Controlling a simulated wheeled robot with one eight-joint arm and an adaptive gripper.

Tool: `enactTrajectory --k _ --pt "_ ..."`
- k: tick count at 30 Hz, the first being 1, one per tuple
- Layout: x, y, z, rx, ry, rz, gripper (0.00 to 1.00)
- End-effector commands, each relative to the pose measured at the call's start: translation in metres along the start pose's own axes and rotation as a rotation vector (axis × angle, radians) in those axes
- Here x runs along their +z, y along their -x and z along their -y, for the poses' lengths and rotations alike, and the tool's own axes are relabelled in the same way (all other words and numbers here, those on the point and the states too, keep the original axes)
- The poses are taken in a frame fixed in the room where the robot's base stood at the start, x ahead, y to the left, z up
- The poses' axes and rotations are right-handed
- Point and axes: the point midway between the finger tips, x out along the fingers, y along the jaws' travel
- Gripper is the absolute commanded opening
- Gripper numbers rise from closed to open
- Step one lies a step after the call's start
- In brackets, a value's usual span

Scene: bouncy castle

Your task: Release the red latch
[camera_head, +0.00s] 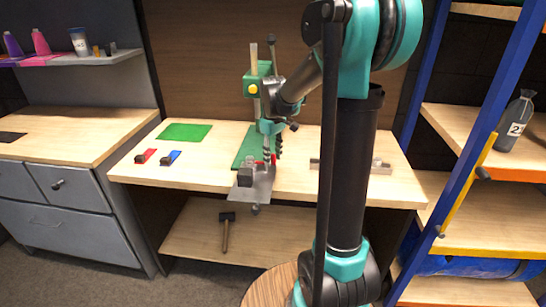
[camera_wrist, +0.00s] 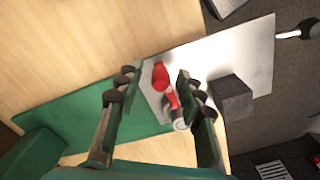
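The red latch (camera_wrist: 160,76) is a small red handle on the metal plate in the wrist view, with a silvery round part by its lower end. In the head view only a small red bit (camera_head: 273,160) shows beneath my gripper (camera_head: 271,146). In the wrist view my gripper (camera_wrist: 154,77) is open, one finger on each side of the latch. There are visible gaps between the latch and the fingers, though I cannot tell the height between them. The metal plate (camera_head: 263,190) sticks out past the front edge of the workbench.
A dark grey block (camera_head: 245,176) sits on the plate, close to my right finger in the wrist view (camera_wrist: 232,97). A green stand (camera_head: 257,85) rises behind on the workbench (camera_head: 210,165). A green mat (camera_head: 185,132), red clip (camera_head: 146,156) and blue clip (camera_head: 170,158) lie left.

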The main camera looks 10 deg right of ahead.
Motion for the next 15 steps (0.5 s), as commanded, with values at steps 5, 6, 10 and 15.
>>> enactTrajectory --k 5,6,10,15 --pt "-0.0001 -0.0035 -0.0001 0.000 0.000 0.000 0.38" --pt "-0.0001 -0.0035 -0.0001 0.000 0.000 0.000 0.38" --pt "-0.0001 -0.0033 0.0000 0.000 0.000 0.000 0.36" --pt "0.0000 -0.0032 0.0000 0.000 0.000 0.000 0.15"
